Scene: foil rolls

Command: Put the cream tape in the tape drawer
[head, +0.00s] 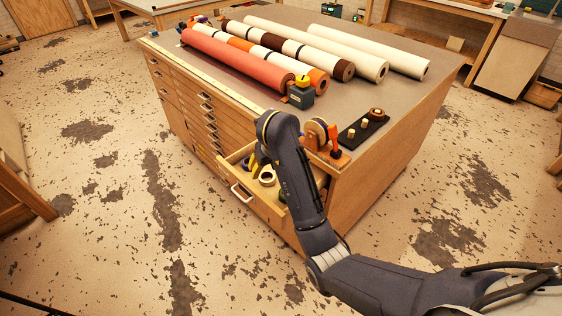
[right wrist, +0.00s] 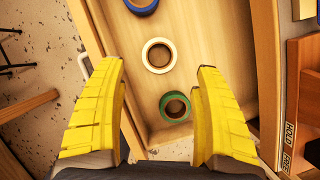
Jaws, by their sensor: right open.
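The cream tape (head: 267,179) lies in the open tape drawer (head: 239,191) at the front corner of the cabinet. In the right wrist view the cream tape (right wrist: 159,43) lies flat on the drawer floor (right wrist: 200,55), between a blue tape (right wrist: 141,8) and a green tape (right wrist: 175,118). My right gripper (right wrist: 160,110) is open and empty above the drawer, its yellow fingers apart, with the cream tape beyond the gap between them. In the head view my right arm hides most of that gripper and part of the drawer. My left gripper is not in view.
A tape dispenser (head: 318,134) and a black tray (head: 362,131) with small pieces stand on the cabinet top beside my right arm. Several long rolls, including a red one (head: 235,60), lie toward the back. Grey cabinet top (head: 410,105) is clear at the right.

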